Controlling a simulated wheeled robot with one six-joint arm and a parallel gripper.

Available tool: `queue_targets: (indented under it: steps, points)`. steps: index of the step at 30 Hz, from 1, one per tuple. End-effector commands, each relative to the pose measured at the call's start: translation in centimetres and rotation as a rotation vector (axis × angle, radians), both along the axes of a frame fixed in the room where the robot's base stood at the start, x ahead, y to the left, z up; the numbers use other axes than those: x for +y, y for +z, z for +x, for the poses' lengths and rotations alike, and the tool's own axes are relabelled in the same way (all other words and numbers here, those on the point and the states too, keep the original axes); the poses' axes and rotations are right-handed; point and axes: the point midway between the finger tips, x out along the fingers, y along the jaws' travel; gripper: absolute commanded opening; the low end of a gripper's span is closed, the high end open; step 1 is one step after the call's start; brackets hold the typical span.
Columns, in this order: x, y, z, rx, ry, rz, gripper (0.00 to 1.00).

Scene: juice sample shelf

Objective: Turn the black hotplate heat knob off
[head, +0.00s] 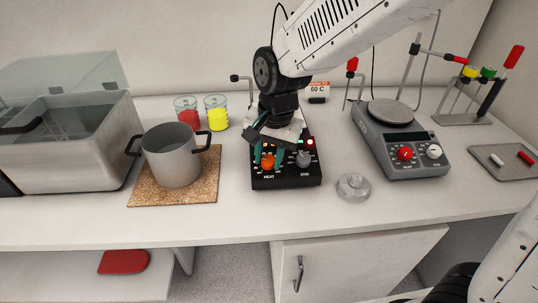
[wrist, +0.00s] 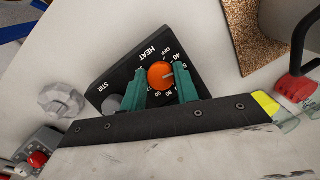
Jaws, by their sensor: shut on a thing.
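The black hotplate (head: 287,182) stands on the counter, its front panel toward me. Its orange heat knob (head: 268,161) is at the left of the panel, above the HEAT label. In the wrist view the knob (wrist: 161,76) sits between the two green fingertips, with a dial scale and OFF mark printed around it. A grey STIR knob (head: 303,159) is on the right of the panel. My gripper (head: 265,155) reaches down over the hotplate and is shut on the orange knob. My gripper hides most of the hotplate's top. A red light and a green light show at the panel's right.
A grey pot (head: 172,158) on a cork mat (head: 146,194) stands to the left, with red and yellow beakers behind it. A grey hotplate (head: 409,150) stands to the right. The counter's front strip is free.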

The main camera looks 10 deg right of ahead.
Motion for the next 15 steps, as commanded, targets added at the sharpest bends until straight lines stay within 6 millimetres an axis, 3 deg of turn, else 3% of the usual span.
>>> queue_targets:
  steps: [15]
  points:
    - [0.17, 0.05, 0.05, 0.003, 0.4, -0.129, 0.08]
